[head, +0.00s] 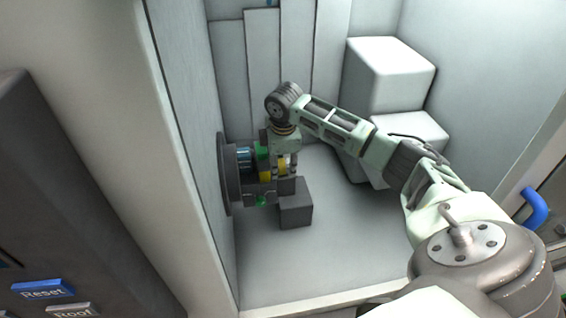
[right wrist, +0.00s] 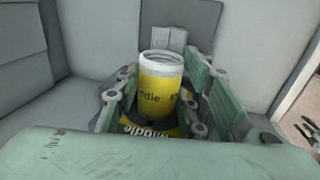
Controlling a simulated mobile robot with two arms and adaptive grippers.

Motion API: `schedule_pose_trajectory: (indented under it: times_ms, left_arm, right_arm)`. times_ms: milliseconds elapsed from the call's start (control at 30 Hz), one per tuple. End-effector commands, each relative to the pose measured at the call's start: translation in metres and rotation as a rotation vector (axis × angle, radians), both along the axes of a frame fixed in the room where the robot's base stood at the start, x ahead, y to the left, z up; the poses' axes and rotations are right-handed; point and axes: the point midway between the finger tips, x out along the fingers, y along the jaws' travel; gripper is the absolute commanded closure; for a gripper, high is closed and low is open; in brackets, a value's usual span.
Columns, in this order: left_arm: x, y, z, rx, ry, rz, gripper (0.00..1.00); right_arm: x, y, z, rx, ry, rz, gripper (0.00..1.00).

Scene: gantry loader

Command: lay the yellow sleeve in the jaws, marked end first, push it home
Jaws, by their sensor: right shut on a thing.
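The yellow sleeve (right wrist: 160,98) stands out between the finger pads in the right wrist view, with black lettering and an open pale ring at its far end. Part of a dark band and a yellow patch lettered "Middle" (right wrist: 150,131) show below it. My right gripper (head: 284,172) is shut on the sleeve in front of the round dark chuck (head: 226,175) on the left wall. In the head view, yellow shows between my fingers and close to the chuck's jaws. My fingers hide part of it, so I cannot tell how deep it sits. My left gripper is out of view.
A dark grey block (head: 296,204) stands just below my right gripper. Pale stacked blocks (head: 392,75) fill the back right. The enclosure floor (head: 325,250) is clear in front. A control panel with a blue Reset button (head: 43,289) is outside at the lower left.

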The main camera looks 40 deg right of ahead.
Motion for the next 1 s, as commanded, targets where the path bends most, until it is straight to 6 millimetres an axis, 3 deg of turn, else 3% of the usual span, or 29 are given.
schedule_pose_trajectory:
  times_ms: [200, 233, 433, 767, 867, 1000]
  left_arm:
    - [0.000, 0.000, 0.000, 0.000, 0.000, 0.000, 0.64]
    - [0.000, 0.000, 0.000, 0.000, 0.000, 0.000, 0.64]
    - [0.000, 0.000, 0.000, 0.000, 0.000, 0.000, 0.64]
    - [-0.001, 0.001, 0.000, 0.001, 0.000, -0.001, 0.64]
    - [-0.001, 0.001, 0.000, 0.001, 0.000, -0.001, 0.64]
    - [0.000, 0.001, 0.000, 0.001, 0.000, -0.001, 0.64]
  right_arm:
    - [0.003, 0.005, 0.001, 0.003, -0.003, 0.001, 1.00]
    - [0.003, 0.005, 0.001, 0.003, -0.003, 0.001, 0.61]
    - [0.003, 0.005, 0.000, 0.004, -0.002, 0.002, 0.43]
    - [0.002, 0.007, 0.000, 0.007, 0.001, 0.004, 0.41]
    - [0.001, 0.008, 0.007, 0.007, 0.000, 0.004, 0.41]
    - [-0.002, 0.009, 0.032, 0.007, -0.006, 0.004, 0.41]
